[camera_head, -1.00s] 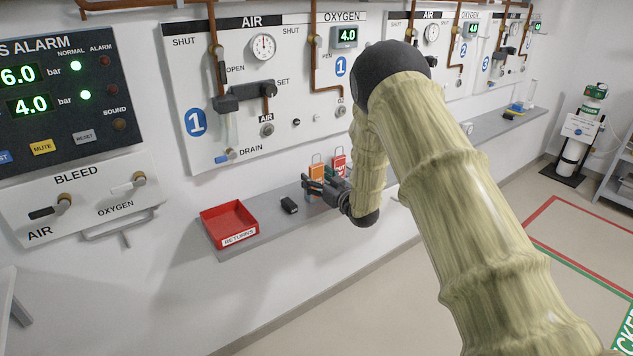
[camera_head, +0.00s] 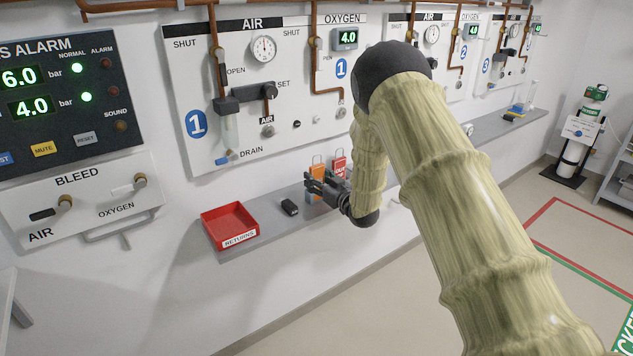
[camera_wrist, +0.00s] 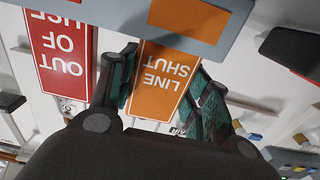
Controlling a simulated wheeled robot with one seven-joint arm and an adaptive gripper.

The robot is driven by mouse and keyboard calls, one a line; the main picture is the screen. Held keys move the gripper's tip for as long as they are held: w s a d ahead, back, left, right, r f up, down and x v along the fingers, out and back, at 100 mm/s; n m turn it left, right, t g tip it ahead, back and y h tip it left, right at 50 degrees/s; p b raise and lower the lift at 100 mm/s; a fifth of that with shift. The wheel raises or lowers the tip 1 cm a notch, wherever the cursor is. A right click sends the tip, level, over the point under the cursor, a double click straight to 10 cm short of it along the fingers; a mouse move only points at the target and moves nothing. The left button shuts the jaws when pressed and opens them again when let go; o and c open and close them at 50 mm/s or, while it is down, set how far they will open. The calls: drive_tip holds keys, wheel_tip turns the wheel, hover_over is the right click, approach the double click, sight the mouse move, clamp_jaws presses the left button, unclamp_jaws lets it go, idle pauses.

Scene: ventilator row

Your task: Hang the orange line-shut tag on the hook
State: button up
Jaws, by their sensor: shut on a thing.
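The orange tag (camera_head: 317,169), with a loop at its top, is upright at the wall ledge. In the wrist view the tag (camera_wrist: 158,88) reads LINE SHUT upside down and lies between my fingers. My gripper (camera_head: 314,187) is shut on it; the two green-padded fingers (camera_wrist: 160,92) stand at its side edges. I cannot make out the hook with certainty.
A red RETURNS tray (camera_head: 231,240) and a small black object (camera_head: 289,207) sit on the grey ledge (camera_head: 262,231) to the left. The wall panel (camera_head: 291,155) with gauges, pipes and small knobs rises behind. A blue-grey plate with an orange patch (camera_wrist: 190,18) borders the wrist view's top.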

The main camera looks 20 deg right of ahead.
sight(319, 166)
drive_tip(key=shift+r+p, duration=1.1)
drive_tip(key=shift+r, duration=1.35)
drive_tip(key=shift+s, duration=0.1)
drive_tip(key=p+v, duration=0.1)
drive_tip(key=v, duration=0.6)
idle(0.7)
drive_tip(key=shift+s+d, duration=0.1)
drive_tip(key=shift+s, duration=0.1)
drive_tip(key=shift+s+d+f, duration=0.3)
drive_tip(key=shift+s+f, duration=0.05)
drive_tip(key=shift+s, duration=0.4)
drive_tip(key=shift+s+d+f, duration=0.25)
drive_tip(key=shift+s+f, duration=0.1)
drive_tip(key=shift+s, duration=0.45)
drive_tip(key=shift+s+d+f, duration=0.3)
drive_tip(key=shift+s, duration=0.45)
drive_tip(key=shift+b, duration=0.3)
